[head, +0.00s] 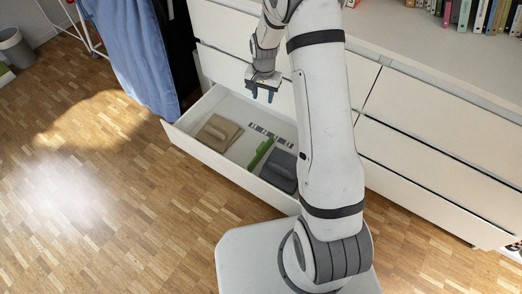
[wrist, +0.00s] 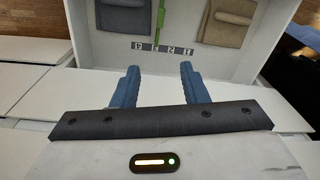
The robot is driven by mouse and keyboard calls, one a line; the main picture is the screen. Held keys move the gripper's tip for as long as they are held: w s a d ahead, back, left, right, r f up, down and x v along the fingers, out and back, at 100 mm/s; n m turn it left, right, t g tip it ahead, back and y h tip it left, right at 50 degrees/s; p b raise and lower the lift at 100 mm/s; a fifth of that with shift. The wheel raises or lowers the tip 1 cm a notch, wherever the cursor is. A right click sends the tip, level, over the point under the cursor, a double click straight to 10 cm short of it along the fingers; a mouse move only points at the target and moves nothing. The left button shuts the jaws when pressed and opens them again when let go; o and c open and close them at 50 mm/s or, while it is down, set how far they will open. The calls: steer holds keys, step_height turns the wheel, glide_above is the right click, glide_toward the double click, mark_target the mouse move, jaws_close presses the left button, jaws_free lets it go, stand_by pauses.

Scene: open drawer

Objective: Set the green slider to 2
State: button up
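The green slider (head: 260,153) is a narrow bar on the floor of the open drawer (head: 232,179), and it also shows at the top of the wrist view (wrist: 162,22). A strip of dark number tiles (head: 271,136) lies beside it; in the wrist view the strip (wrist: 162,49) runs across just below the slider's near end. That end is close to the middle tiles; I cannot tell exactly which number it marks. My gripper (head: 262,97) hangs above the back of the drawer, apart from the slider. In the wrist view its blue fingers (wrist: 159,70) are spread with nothing between them.
A folded beige item (head: 217,132) and a dark grey item (head: 280,171) lie in the drawer on either side of the slider. The white dresser (head: 440,145) stands behind. A blue cloth (head: 130,50) hangs at the left. The wood floor in front is clear.

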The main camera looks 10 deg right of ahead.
steer(key=m+b, duration=0.2)
steer(key=b, duration=0.3)
glide_above(261, 146)
step_height(261, 146, down, 20)
steer(key=shift+m+g, duration=0.3)
steer(key=shift+g, duration=0.1)
step_height(261, 146, down, 17)
steer(key=b, duration=0.5)
steer(key=shift+r, duration=0.1)
steer(key=shift+c, duration=0.2)
jaws_close()
